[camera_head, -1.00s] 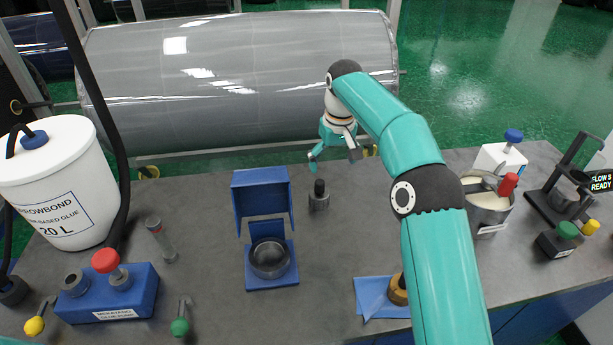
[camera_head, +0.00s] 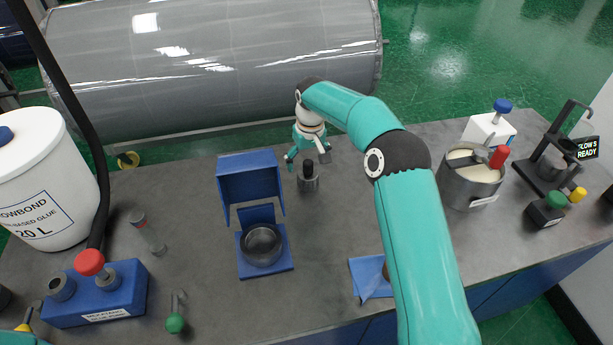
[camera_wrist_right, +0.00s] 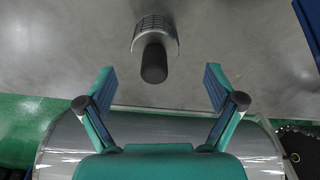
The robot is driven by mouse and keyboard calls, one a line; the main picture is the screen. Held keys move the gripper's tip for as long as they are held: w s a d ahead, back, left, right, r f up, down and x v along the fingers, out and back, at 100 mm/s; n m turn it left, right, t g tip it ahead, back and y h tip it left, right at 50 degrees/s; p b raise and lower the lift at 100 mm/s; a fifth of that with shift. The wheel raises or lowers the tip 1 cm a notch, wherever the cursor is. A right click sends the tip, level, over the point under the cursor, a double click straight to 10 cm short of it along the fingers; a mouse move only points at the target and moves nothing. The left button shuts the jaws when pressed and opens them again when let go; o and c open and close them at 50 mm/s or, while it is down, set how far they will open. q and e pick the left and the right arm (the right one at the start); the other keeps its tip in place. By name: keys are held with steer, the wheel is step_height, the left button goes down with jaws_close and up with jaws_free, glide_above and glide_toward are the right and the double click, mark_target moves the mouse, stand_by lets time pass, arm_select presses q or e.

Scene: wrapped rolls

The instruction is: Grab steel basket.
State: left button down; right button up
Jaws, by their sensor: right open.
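The steel basket (camera_head: 308,184) is a small grey cup with an upright black handle, standing on the grey worktop right of the blue stand. In the right wrist view the steel basket (camera_wrist_right: 156,27) shows slotted walls, its dark handle pointing toward me. My right gripper (camera_head: 307,160) is open and empty, just behind and above the handle. In the wrist view its fingers (camera_wrist_right: 160,82) are spread wide, with the handle ahead of the gap, roughly centred and not touched. My left gripper is out of view.
A blue stand (camera_head: 252,182) holding a dark bowl (camera_head: 262,245) is left of the basket. A steel pot (camera_head: 470,182) stands to the right, a blue pump box (camera_head: 95,295) at front left. A large wrapped roll (camera_head: 210,65) lies behind the table. Worktop around the basket is mostly clear.

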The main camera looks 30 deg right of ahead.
mark_target(307, 169)
steer(key=shift+w+d+f, duration=0.1)
steer(key=shift+d+f, duration=0.05)
steer(key=shift+f, duration=0.25)
steer(key=shift+w+d+f+p, duration=0.1)
steer(key=shift+w+f+p, duration=0.15)
steer(key=shift+f+p, duration=0.6)
steer(key=shift+w+d+f+p, duration=0.1)
steer(key=shift+w+f+p, duration=0.1)
steer(key=shift+f, duration=1.25)
steer(key=c, duration=1.3)
steer(key=shift+r, duration=0.15)
